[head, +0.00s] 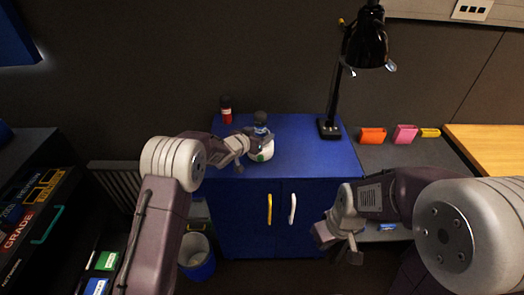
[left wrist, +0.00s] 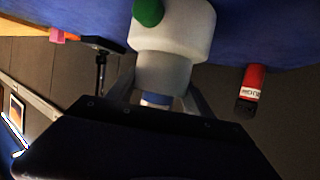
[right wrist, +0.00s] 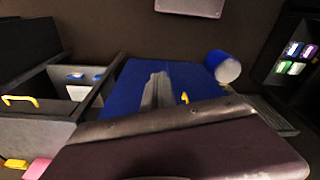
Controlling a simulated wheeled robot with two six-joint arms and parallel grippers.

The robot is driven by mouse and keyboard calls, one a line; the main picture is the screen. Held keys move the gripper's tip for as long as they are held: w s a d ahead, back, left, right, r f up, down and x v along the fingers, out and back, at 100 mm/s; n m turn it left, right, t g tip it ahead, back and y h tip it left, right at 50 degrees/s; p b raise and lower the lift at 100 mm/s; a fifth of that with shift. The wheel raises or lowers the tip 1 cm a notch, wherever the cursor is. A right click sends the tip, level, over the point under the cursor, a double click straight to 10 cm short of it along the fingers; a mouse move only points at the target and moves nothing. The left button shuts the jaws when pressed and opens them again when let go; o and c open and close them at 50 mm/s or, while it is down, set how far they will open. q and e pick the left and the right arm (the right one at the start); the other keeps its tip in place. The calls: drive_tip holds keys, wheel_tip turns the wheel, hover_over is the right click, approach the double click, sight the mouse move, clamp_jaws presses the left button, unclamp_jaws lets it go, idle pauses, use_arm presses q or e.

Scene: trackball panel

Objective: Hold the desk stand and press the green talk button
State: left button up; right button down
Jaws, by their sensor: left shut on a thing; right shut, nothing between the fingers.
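The desk stand (head: 264,153) is a white rounded body with a dark top, on the blue cabinet top near its front edge. Its green talk button (head: 260,158) faces the front; in the left wrist view the button (left wrist: 148,11) shows at the top edge, on the white body (left wrist: 172,38). My left gripper (head: 258,138) is shut on the stand's narrower neck, with a finger on each side in the left wrist view. My right gripper (head: 340,252) is shut and empty, in front of the cabinet doors and lower than its top, well apart from the stand.
A black lamp (head: 330,127) stands at the cabinet's back right. Orange (head: 373,136) and pink (head: 405,134) items lie further right. A blue bin (head: 197,262) is on the floor. The cabinet top between stand and lamp is clear.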

sight(261, 158)
drive_tip(key=w+a+r+n+t+y, duration=0.1)
drive_tip(key=w+a+r+n, duration=0.2)
drive_tip(key=w, duration=0.4)
drive_tip(key=w+a+r+n+t+y, duration=0.1)
drive_tip(key=w+a+r+n+t, duration=0.1)
drive_tip(key=w+a+n, duration=0.3)
drive_tip(key=w+a+r+n+t+y, duration=0.1)
drive_tip(key=w+a+r+n, duration=0.3)
drive_tip(key=w, duration=0.5)
drive_tip(key=shift+a+n+y, duration=0.4)
drive_tip(key=shift+n+y, duration=0.2)
drive_tip(key=x, duration=1)
drive_tip(key=w, duration=0.3)
drive_tip(key=shift+w+r, duration=0.1)
drive_tip(key=shift+w, duration=0.5)
